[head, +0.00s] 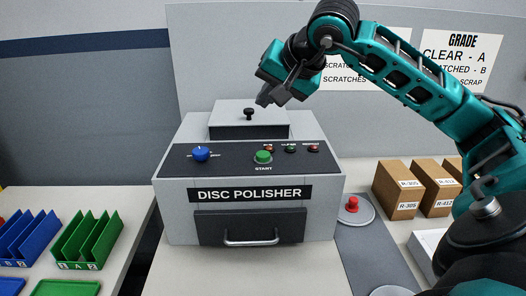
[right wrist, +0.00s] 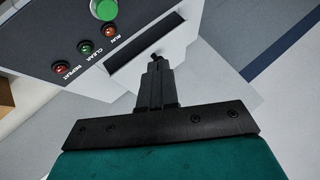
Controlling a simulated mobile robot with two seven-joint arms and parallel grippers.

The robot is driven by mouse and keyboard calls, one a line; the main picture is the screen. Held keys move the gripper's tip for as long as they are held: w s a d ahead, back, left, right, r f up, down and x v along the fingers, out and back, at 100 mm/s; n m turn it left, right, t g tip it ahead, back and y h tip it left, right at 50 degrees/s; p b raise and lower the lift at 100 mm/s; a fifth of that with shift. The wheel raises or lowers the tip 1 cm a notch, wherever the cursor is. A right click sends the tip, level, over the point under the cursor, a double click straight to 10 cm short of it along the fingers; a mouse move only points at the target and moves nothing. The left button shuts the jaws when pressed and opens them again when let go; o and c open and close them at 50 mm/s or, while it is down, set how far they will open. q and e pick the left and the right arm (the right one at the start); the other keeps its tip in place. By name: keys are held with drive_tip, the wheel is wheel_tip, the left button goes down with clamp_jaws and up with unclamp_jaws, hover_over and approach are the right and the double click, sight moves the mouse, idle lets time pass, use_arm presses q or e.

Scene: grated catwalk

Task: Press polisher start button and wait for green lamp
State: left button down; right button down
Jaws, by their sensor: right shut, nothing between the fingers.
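The disc polisher (head: 178,205) is a light grey box with a dark sloped panel. Its green START button (head: 263,156) sits mid-panel, and part of it shows at the top of the right wrist view (right wrist: 104,9). Three small lamps lie behind and right of it: orange RUN (right wrist: 109,32), green CLEAR (right wrist: 84,47) and red REPEAT (right wrist: 58,68). None glows clearly. My right gripper (head: 264,98) is shut and empty, above the back of the polisher near its raised lid, apart from the button. In the right wrist view its fingertips (right wrist: 155,62) point toward the lid. My left gripper is not in view.
A blue knob (head: 201,153) is on the panel's left; a black knob (head: 249,113) tops the lid. A drawer handle (head: 250,241) is in front. Green racks (head: 86,240) stand left. A red button (head: 352,204) and cardboard boxes (head: 398,188) stand right.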

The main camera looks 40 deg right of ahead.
drive_tip(key=shift+f, duration=0.1)
hover_over(267, 155)
wheel_tip(267, 155, down, 4)
drive_tip(key=shift+f, duration=0.1)
wheel_tip(267, 155, down, 4)
drive_tip(key=b, duration=0.4)
drive_tip(key=shift+f+b, duration=0.2)
drive_tip(key=shift+b, duration=0.2)
idle(1.5)
drive_tip(key=shift+f+b, duration=0.4)
drive_tip(key=shift+f, duration=0.05)
